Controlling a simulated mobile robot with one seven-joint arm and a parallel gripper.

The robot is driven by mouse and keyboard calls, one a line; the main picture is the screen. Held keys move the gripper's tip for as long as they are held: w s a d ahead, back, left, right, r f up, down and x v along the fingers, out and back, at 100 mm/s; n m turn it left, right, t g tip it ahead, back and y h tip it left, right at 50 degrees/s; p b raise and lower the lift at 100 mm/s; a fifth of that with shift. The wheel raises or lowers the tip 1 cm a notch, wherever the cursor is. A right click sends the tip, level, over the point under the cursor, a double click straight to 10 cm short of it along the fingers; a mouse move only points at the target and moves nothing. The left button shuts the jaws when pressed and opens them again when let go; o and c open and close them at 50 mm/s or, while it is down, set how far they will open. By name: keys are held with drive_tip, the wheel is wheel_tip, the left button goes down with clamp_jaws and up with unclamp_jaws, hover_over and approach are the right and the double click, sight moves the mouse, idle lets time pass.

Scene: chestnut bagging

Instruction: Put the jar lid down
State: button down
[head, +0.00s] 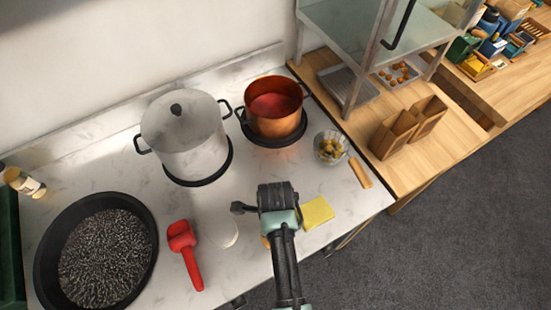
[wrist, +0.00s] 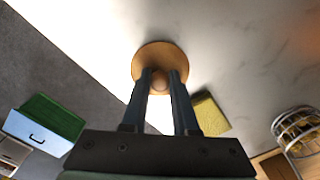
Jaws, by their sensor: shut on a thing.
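The jar lid (wrist: 160,55) is a round, light wooden disc with a knob, seen in the wrist view. My gripper (wrist: 161,76) is shut on its knob. In the head view my gripper (head: 276,197) is over the front part of the marble counter, and only an orange-brown sliver shows beside it, likely the lid. I cannot tell whether the lid touches the counter.
A yellow cloth or sponge (head: 318,212) lies just right of my gripper. A red scoop (head: 183,250) and a white rounded object (head: 228,233) lie left. A lidded pot (head: 185,140), a copper pot (head: 273,110) and a black pan (head: 145,225) stand around. Bare marble lies behind my gripper.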

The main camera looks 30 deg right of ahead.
drive_tip(key=shift+f, duration=0.15)
drive_tip(key=c, duration=0.7)
unclamp_jaws()
